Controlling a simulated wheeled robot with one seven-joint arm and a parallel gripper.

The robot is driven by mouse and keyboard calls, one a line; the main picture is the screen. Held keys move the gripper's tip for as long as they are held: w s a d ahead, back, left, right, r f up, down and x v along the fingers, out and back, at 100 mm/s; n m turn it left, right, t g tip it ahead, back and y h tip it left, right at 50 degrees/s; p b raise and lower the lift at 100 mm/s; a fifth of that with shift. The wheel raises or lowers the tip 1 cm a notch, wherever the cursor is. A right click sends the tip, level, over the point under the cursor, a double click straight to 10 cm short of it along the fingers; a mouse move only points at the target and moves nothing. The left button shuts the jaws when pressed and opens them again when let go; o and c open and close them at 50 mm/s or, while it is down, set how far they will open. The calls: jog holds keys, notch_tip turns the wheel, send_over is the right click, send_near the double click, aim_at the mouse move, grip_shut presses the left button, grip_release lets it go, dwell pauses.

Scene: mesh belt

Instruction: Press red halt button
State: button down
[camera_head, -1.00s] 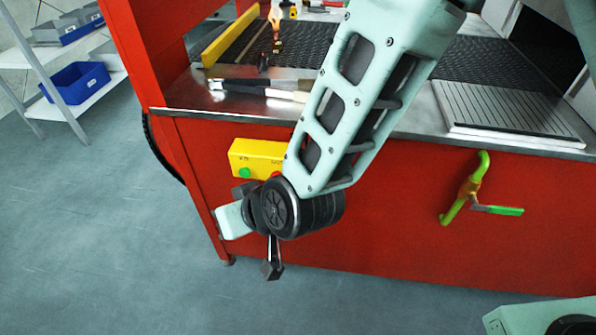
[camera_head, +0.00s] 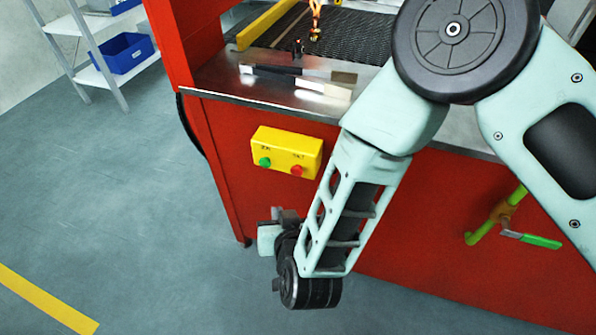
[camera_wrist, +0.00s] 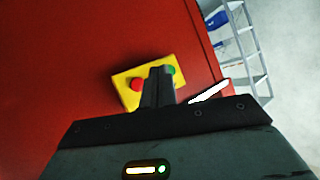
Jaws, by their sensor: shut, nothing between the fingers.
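The red halt button (camera_head: 297,170) sits on the right side of a yellow control box (camera_head: 308,148) on the red machine front. A green button (camera_head: 265,162) is at its left. The fingers are together and empty, overlapping the middle of the yellow box (camera_wrist: 124,86) in that view. In the head view my wrist is below the box, apart from it; the fingertips are hard to make out there.
The red machine (camera_head: 238,187) carries a metal ledge (camera_head: 222,82) with a flat tool on it. A shelf with a blue bin (camera_head: 122,53) stands at the back left. The floor at left is clear.

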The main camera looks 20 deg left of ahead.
aim_at(297, 170)
jog(key=w, duration=0.8)
jog(key=shift+w+d, duration=0.3)
jog(key=shift+w, duration=0.1)
jog(key=shift+w, duration=0.1)
dwell(1.8)
jog(key=shift+w+b, duration=0.3)
jog(key=shift+w+d, duration=0.1)
jog(key=shift+w, duration=0.45)
dwell(0.6)
dwell(0.4)
jog(key=shift+s, duration=0.95)
jog(key=shift+s, duration=0.1)
